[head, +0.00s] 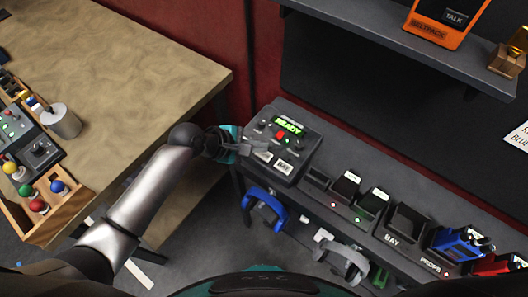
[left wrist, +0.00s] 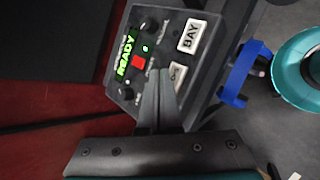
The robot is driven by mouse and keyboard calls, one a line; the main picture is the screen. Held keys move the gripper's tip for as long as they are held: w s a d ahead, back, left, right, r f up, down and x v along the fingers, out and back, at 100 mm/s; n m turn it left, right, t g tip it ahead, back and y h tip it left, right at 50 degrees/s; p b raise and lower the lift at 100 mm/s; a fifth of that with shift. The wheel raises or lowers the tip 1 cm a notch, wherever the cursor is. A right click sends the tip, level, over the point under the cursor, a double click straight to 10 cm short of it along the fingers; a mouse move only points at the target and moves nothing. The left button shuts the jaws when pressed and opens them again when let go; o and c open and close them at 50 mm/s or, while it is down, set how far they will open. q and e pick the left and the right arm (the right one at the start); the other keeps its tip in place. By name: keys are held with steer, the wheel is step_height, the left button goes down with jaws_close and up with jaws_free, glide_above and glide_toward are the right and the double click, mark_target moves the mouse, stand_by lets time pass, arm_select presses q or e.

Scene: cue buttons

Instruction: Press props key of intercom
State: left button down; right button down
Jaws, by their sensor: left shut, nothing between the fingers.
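The intercom (head: 305,150) is a dark grey box on the narrow bench, with a green READY display (head: 289,126), a red button and small knobs. Its two white keys sit low on the panel. One reads BAY (left wrist: 190,35); the other key (left wrist: 178,75) is partly hidden by a finger, its lettering only partly readable, so I cannot confirm it says PROPS. My left gripper (head: 255,148) is shut and empty, its fingertips (left wrist: 160,74) over the panel beside the partly hidden key. I cannot tell whether they touch it. My right gripper is out of view.
Right of the intercom stand dark holders, a cradle labelled BAY (head: 403,224), and blue (head: 460,244) and red packs near a PROPS label. A blue headset (head: 264,207) hangs below. An orange beltpack (head: 440,22) sits on the upper shelf. A wooden table (head: 130,75) is left.

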mark_target(259, 156)
arm_select(q)
steer(key=shift+f, duration=0.15)
steer(key=shift+f, duration=0.3)
steer(key=shift+f, duration=0.4)
stand_by(0.6)
stand_by(0.3)
steer(key=shift+r+p, duration=0.8)
steer(key=shift+p, duration=0.3)
step_height(259, 156, up, 5)
steer(key=p, duration=0.6)
steer(key=shift+r, duration=0.1)
